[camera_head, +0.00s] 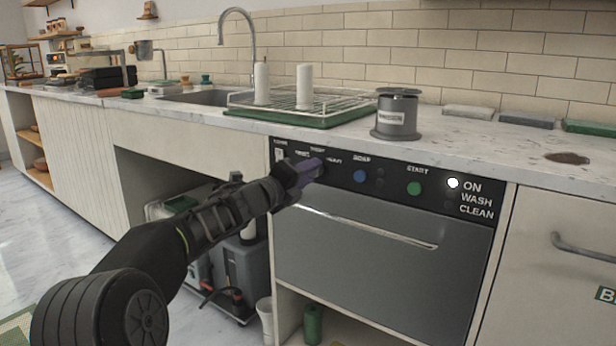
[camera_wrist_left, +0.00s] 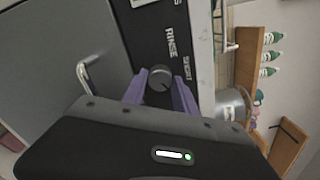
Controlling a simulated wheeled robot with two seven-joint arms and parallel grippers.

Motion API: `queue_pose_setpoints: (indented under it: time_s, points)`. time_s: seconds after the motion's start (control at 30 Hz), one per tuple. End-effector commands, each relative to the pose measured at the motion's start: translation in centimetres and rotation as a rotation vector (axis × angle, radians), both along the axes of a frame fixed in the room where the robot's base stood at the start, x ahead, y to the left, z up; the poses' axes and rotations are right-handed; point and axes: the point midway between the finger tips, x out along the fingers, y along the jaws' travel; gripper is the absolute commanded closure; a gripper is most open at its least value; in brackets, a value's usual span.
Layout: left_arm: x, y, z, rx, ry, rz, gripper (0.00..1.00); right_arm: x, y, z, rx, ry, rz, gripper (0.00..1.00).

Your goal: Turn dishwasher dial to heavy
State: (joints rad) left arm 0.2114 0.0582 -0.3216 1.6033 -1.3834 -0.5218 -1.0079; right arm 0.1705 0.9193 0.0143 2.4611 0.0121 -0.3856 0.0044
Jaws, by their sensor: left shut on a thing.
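The dishwasher (camera_head: 355,262) has a dark control panel under the counter. My left gripper (camera_head: 306,170) is at the left part of this panel and hides the dial in the head view. In the left wrist view the dark round dial (camera_wrist_left: 160,77) sits between the purple fingers of my left gripper (camera_wrist_left: 160,88), which are shut on it. The words RINSE and SHORT stand beside the dial there; the HEAVY label (camera_head: 334,160) shows in the head view, just right of the gripper. I cannot tell which label the dial points to. My right gripper is not in view.
Right of the dial are a blue button (camera_head: 360,176), a green START button (camera_head: 414,188) and a lit ON lamp (camera_head: 453,183). The dishwasher's handle (camera_head: 390,232) juts out below the panel. A grey canister (camera_head: 397,116) and a dish rack (camera_head: 330,111) stand on the counter above.

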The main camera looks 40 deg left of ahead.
Motion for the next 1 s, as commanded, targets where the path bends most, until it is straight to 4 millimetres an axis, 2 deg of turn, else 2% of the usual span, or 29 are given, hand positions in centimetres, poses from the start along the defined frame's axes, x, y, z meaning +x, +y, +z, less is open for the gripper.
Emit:
queue_pose_setpoints:
  time_s: [0.37, 0.4, 0.67, 1.0]
  points:
    - [-0.01, 0.05, -0.13, 0.009, 0.003, 0.001, 1.0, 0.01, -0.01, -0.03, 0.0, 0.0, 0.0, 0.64]
    - [-0.01, 0.05, -0.13, 0.009, 0.003, 0.001, 0.65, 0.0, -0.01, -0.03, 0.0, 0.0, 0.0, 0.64]
    - [0.0, 0.03, -0.06, 0.008, 0.001, 0.0, 0.44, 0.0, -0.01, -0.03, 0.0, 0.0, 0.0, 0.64]
    - [-0.43, 0.05, 0.1, 0.007, 0.0, 0.001, 0.44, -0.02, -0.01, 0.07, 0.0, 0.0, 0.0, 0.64]
